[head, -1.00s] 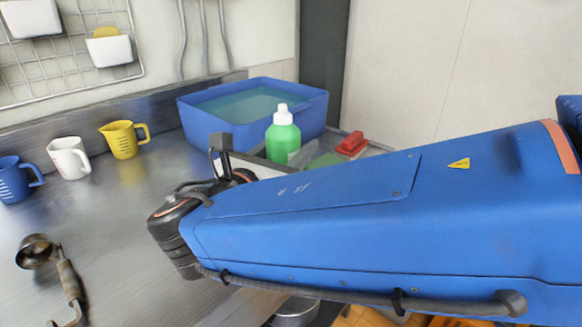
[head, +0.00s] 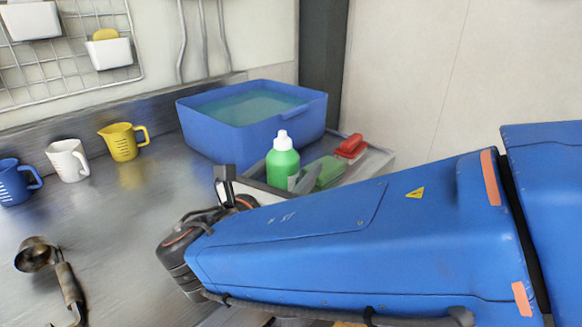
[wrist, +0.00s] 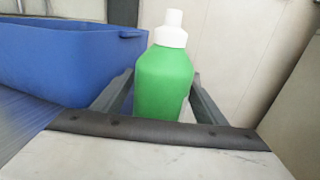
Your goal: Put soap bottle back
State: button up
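The green soap bottle (head: 283,166) with a white cap stands upright at the left part of a grey tray (head: 378,167) in the head view. In the wrist view the bottle (wrist: 163,85) is between the two grey fingers of my gripper (wrist: 164,78). The fingers meet its sides, so my gripper is shut on it. In the head view my gripper (head: 284,178) is partly hidden behind my arm. The bottle's base is hidden, so I cannot tell whether it touches the tray.
A blue tub (head: 235,132) of water stands just behind the bottle. A green sponge (head: 328,171) and a red brush (head: 352,148) lie to its right. Yellow (head: 123,142), white (head: 67,160) and blue (head: 16,182) jugs and a ladle (head: 55,270) are on the left counter.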

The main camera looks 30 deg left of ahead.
aim_at(275, 183)
jog(key=shift+r, duration=0.15)
jog(key=s, duration=1.2)
jog(key=shift+a, duration=0.25)
